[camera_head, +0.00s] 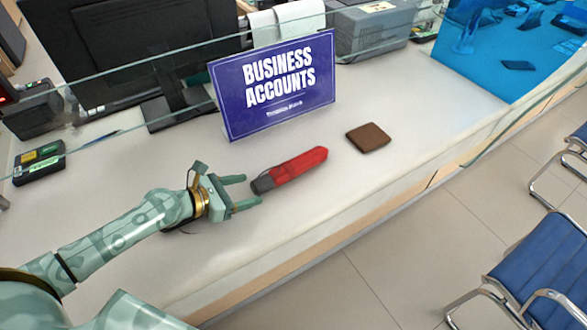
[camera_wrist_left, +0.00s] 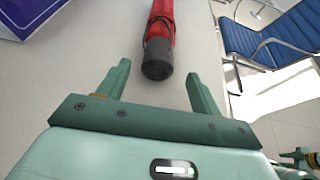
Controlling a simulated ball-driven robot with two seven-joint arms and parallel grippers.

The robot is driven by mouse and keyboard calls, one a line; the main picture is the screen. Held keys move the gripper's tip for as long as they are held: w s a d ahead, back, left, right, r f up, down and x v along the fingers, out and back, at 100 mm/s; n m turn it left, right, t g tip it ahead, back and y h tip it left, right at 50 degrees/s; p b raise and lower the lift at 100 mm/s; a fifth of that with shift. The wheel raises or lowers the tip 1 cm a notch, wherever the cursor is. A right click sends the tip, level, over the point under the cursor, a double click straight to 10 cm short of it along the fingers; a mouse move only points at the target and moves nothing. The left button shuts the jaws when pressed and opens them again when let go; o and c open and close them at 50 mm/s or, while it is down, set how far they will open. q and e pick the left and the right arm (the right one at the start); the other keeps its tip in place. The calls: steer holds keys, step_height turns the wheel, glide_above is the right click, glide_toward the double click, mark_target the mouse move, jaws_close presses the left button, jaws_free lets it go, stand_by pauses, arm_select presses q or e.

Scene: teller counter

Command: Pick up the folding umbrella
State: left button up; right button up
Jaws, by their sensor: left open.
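The folding umbrella (camera_head: 297,167) is red with a dark grey handle and lies on the pale counter. In the left wrist view the umbrella (camera_wrist_left: 161,32) points its dark handle end toward me, just beyond my fingertips and roughly between their lines. My left gripper (camera_head: 244,191) is open and empty, with its two fingers at the handle end of the umbrella. In the left wrist view the open fingers of the left gripper (camera_wrist_left: 159,72) show on both sides of the handle end.
A brown wallet-like square (camera_head: 368,138) lies right of the umbrella. A blue "Business Accounts" sign (camera_head: 273,85) stands behind it, near a glass screen and a monitor (camera_head: 140,50). The counter's front edge (camera_head: 330,235) drops to the floor, where blue chairs (camera_head: 545,280) stand.

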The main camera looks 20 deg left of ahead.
mark_target(253, 185)
arm_select(q)
steer(key=shift+w+d, duration=0.15)
steer(key=shift+w, duration=0.2)
steer(key=x, duration=0.4)
steer(key=shift+w+d+r+b, duration=0.1)
steer(key=shift+w+b, duration=0.2)
steer(key=shift+c, duration=0.9)
steer(key=c, duration=1.1)
steer(key=shift+r, duration=0.1)
arm_select(e)
steer(key=shift+s+a+f, duration=0.2)
steer(key=shift+s+a, duration=0.3)
steer(key=shift+a, duration=0.35)
